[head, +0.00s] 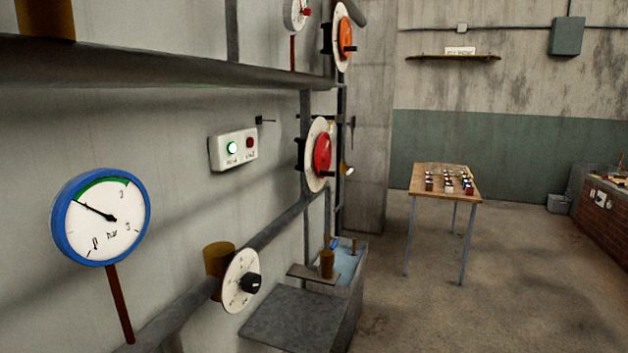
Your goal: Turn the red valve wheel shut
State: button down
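The red valve wheel (322,154) sits on a round white plate (315,176) on the pipework at the left wall, seen at a steep angle. Its turn position is hard to read from here. My gripper is not in view, and nothing touches the wheel.
An orange wheel (346,38) on a similar plate is higher up. A blue-rimmed gauge (101,217), a black-knobbed dial (241,280) and a lamp box (233,149) with its green lamp lit are on the left. A basin (350,264) stands below. A table (445,180) stands beyond open floor.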

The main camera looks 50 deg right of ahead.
aim_at(323, 154)
jog(key=z, duration=1)
